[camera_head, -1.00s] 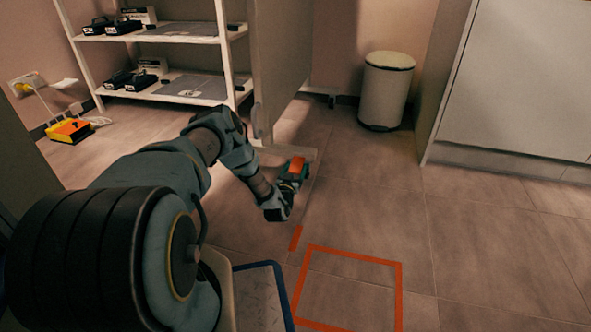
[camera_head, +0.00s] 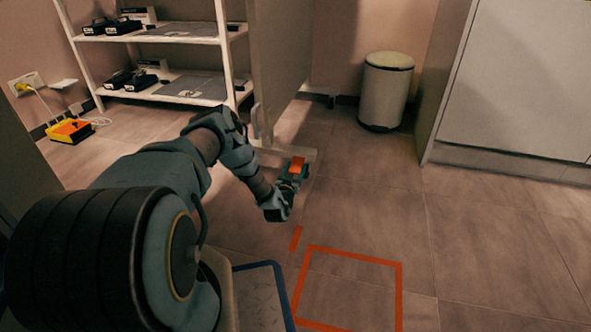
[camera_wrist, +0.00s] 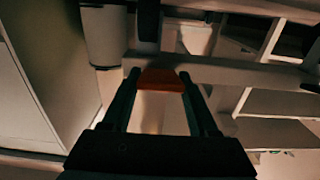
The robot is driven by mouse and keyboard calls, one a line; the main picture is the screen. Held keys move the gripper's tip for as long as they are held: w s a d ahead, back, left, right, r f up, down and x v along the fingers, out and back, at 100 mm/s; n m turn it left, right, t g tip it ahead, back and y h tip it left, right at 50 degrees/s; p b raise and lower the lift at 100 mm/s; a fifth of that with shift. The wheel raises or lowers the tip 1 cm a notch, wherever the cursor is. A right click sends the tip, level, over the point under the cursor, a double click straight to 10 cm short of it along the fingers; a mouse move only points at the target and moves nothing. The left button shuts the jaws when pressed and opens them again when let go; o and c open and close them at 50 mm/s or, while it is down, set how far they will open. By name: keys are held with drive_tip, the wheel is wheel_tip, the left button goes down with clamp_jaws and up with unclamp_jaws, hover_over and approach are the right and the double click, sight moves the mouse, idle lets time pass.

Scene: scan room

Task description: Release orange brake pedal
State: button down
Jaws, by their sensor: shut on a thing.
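The orange brake pedal (camera_head: 298,164) is a small orange block low by the floor, at the foot bar of an upright panel (camera_head: 279,65). In the wrist view the orange brake pedal (camera_wrist: 162,79) lies between my two dark fingertips, in front of the pale foot bar (camera_wrist: 225,72). My gripper (camera_head: 296,171) reaches down and forward to it from the left; it also shows in the wrist view (camera_wrist: 158,74). It is shut on the pedal, with a finger on either side. The pedal's underside and its joint to the bar are hidden.
A white bin (camera_head: 386,92) and a pale cabinet (camera_head: 520,85) stand to the right. A shelf with dark devices (camera_head: 160,95) is behind at left. An orange-yellow box (camera_head: 70,130) lies by the wall socket. An orange square outline (camera_head: 400,290) marks clear floor.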

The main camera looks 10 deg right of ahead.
drive_tip(key=shift+r+g+y+p, duration=0.3)
drive_tip(key=shift+r+g+p, duration=0.25)
drive_tip(key=shift+p, duration=0.65)
drive_tip(key=shift+r+g+y+p, duration=0.3)
drive_tip(key=shift+r+g+p, duration=0.15)
drive_tip(key=shift+p, duration=0.75)
drive_tip(key=shift+r+g+y+p, duration=0.3)
drive_tip(key=shift+g+y+p, duration=0.2)
drive_tip(key=shift+g+p, duration=0.55)
drive_tip(key=shift+w+r+g+y+p, duration=0.1)
drive_tip(key=shift+g+y+p, duration=0.3)
drive_tip(key=shift+p, duration=0.4)
drive_tip(key=shift+c, duration=0.8)
unclamp_jaws()
